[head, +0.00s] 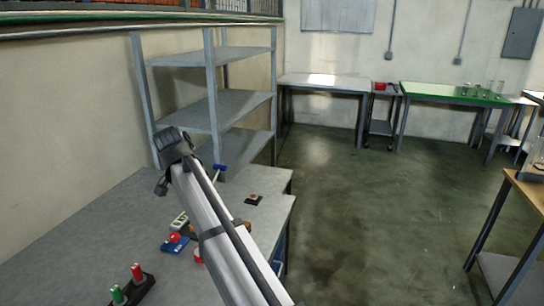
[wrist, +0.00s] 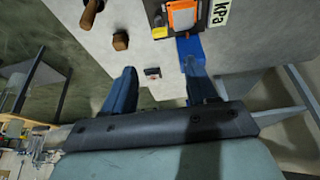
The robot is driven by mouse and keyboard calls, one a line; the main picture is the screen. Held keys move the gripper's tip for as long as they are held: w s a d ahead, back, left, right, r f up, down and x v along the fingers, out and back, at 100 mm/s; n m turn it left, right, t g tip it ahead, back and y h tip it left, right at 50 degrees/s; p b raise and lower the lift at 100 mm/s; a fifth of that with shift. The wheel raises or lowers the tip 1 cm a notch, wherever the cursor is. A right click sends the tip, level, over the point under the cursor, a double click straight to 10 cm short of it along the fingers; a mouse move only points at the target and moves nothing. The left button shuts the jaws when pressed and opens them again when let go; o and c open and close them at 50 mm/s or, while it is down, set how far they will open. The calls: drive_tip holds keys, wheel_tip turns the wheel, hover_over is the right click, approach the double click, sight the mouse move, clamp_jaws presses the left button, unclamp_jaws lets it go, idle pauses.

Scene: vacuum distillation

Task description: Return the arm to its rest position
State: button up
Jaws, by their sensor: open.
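My arm (head: 225,235) reaches up over the grey bench in the head view, with a dark jointed part (head: 172,150) at its far end. My gripper (wrist: 158,66) shows in the wrist view with its two blue fingers wide apart. Nothing is held between them. I cannot make out the fingers clearly in the head view.
A holder with red and green handles (head: 131,287) stands on the bench (head: 75,240). Grey shelves (head: 212,110) rise behind. Open floor (head: 380,210) lies right.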

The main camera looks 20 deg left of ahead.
drive_tip(key=w+d+f+n, duration=0.2)
drive_tip(key=w+d+f, duration=0.2)
drive_tip(key=d+f, duration=0.45)
drive_tip(key=w+d+f+n+h, duration=0.15)
drive_tip(key=w+d+f, duration=0.4)
drive_tip(key=d, duration=0.65)
drive_tip(key=w+d+f+n+y, duration=0.1)
drive_tip(key=w+d+f+n, duration=0.25)
drive_tip(key=d+f, duration=0.6)
drive_tip(key=s+d+f+m+g, duration=0.1)
drive_tip(key=s+d+f+g, duration=0.1)
drive_tip(key=s+d+f, duration=0.7)
drive_tip(key=s+d+f+m+g+h, duration=0.15)
drive_tip(key=s+d+f, duration=0.35)
drive_tip(key=f, duration=0.6)
drive_tip(key=s+d+f+m+g, duration=0.1)
drive_tip(key=s+d+f+g, duration=0.2)
drive_tip(key=s+d+f, duration=0.5)
drive_tip(key=s+d+f+m+g, duration=0.1)
drive_tip(key=s+d+f, duration=0.2)
drive_tip(key=s, duration=0.5)
drive_tip(key=s+d+f+m+g+y, duration=0.1)
drive_tip(key=s+d+f+g, duration=0.1)
drive_tip(key=s+f, duration=0.3)
drive_tip(key=s+d+f+m+g+y, duration=0.1)
drive_tip(key=s+d+f, duration=0.3)
drive_tip(key=s, duration=0.8)
drive_tip(key=shift+f+g, duration=0.2)
drive_tip(key=shift+g, duration=0.15)
